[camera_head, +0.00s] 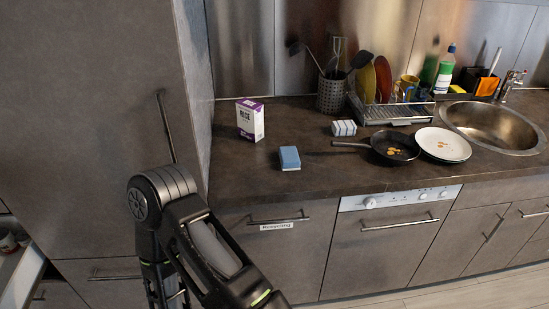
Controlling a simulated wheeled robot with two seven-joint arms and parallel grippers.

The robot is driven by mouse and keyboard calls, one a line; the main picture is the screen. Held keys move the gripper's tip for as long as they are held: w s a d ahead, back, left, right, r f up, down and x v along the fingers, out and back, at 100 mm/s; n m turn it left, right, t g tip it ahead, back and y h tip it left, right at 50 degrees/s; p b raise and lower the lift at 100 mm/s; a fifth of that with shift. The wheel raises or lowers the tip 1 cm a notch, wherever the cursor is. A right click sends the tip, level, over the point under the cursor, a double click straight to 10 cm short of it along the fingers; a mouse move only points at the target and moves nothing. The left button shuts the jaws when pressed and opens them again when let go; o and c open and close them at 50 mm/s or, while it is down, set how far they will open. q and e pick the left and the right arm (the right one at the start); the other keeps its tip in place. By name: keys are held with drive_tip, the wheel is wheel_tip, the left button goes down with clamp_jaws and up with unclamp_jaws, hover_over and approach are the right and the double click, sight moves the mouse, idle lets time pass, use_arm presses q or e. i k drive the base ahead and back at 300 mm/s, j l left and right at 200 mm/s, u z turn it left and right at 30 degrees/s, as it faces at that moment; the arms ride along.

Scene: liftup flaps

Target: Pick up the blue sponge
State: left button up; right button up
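The blue sponge (290,158) lies on the dark countertop (330,181), near its front edge and left of the pan. It has a blue top and a paler front side. Nothing touches it. One of my arms shows at the lower left, in front of the cabinets and below the sponge. Its gripper is out of the picture. My other gripper is not in view either.
A rice box (250,120) stands left behind the sponge. A striped block (343,128), a frying pan (396,148), plates (443,144) and a dish rack (392,112) are to the right. The counter around the sponge is clear. A tall cabinet (90,120) bounds the left.

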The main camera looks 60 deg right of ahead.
sight(289, 159)
drive_tip(key=k+l, duration=0.85)
drive_tip(key=l, duration=0.15)
